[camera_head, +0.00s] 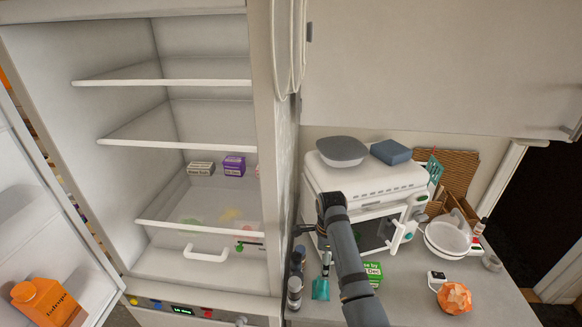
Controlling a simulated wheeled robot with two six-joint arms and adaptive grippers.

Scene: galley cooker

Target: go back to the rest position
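One of my arms, which I take to be the right one, rises from the bottom of the head view in front of the microwave-like white cooker. Its dark gripper (306,230) points left, close to the fridge's right side wall. The gripper is small and dark here, so I cannot tell whether its fingers are open or shut. I see nothing clearly held in it. My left arm and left gripper are not in view.
The fridge (262,130) stands open, with small boxes on a shelf and an orange carton (48,302) in its door. A white pan (447,238), green box (373,270) and orange object (454,298) are on the counter (405,300).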

